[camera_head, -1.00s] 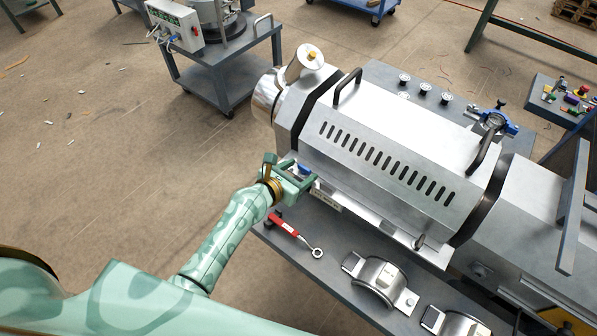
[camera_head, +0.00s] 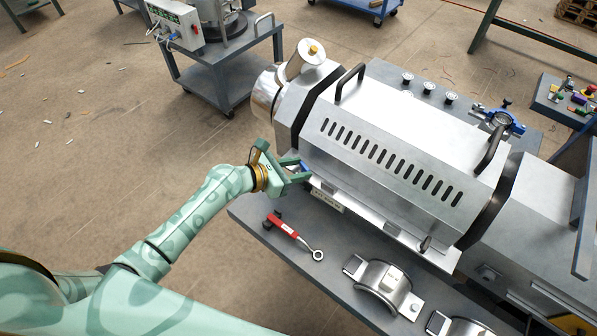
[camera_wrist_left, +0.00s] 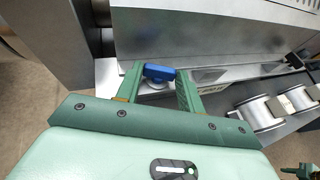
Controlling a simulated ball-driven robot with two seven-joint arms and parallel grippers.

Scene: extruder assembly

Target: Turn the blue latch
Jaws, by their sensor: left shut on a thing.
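The blue latch (camera_wrist_left: 160,72) sits low on the side of the silver extruder housing (camera_head: 390,150), near its left end. My left gripper (camera_wrist_left: 158,80) is at the latch, with one green finger on each side of it, shut on it. In the head view the left gripper (camera_head: 303,170) reaches the housing's lower edge, and only a small part of the blue latch (camera_head: 304,168) shows past the fingers. The latch's lower part is hidden.
A red-handled ring wrench (camera_head: 290,233) lies on the grey bench (camera_head: 262,232) just below the gripper. Curved metal clamp halves (camera_head: 380,283) lie to its right. A blue clamp (camera_head: 500,118) stands behind the housing. The floor at left is open.

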